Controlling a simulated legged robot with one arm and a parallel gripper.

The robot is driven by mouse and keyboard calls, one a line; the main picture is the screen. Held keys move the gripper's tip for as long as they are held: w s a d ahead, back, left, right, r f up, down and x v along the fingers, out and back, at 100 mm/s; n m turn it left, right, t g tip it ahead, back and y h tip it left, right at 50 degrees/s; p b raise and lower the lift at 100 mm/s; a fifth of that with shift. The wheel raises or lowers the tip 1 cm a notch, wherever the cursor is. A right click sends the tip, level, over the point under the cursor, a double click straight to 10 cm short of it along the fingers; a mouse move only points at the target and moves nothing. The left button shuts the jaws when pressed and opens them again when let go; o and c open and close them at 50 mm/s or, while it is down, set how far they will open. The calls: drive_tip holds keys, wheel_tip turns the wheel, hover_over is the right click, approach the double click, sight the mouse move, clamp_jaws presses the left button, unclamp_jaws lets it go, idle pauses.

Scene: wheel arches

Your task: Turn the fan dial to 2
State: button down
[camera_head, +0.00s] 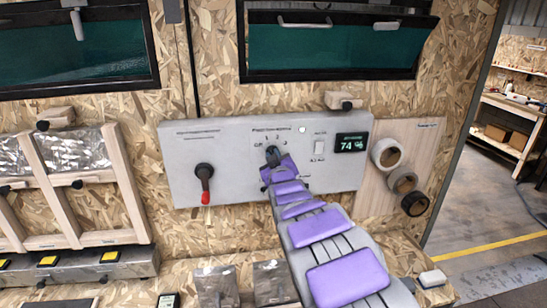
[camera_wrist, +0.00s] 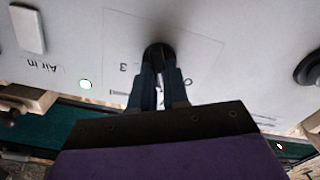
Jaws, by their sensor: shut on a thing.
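The fan dial (camera_head: 271,151) is a small dark knob on the pale grey control panel (camera_head: 235,180), with OFF, 1, 2 and 3 printed around it. In the wrist view the black dial (camera_wrist: 158,54) sits between my fingertips, and a printed 3 shows beside it. My gripper (camera_head: 273,158) reaches the panel at the end of my purple-padded arm. In the wrist view my gripper (camera_wrist: 160,72) is shut on the dial with a finger on each side. The fingers cover much of the dial, so I cannot tell which number it points to.
A red-tipped lever (camera_head: 205,185) is left of the dial. A white switch (camera_head: 319,148), also in the wrist view (camera_wrist: 28,29), and a display reading 74 (camera_head: 352,145) are to the right. Tape rolls (camera_head: 403,181) hang farther right.

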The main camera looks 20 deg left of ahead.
drive_tip(key=shift+d+f+m, duration=0.1)
drive_tip(key=shift+f+m, duration=0.1)
drive_tip(key=shift+m, duration=2.05)
drive_tip(key=shift+f+m, duration=0.2)
drive_tip(key=shift+m, duration=2.05)
drive_tip(key=c, duration=1.4)
unclamp_jaws()
drive_tip(key=shift+w, duration=0.15)
drive_tip(key=shift+o, duration=1.4)
drive_tip(key=shift+r, duration=0.25)
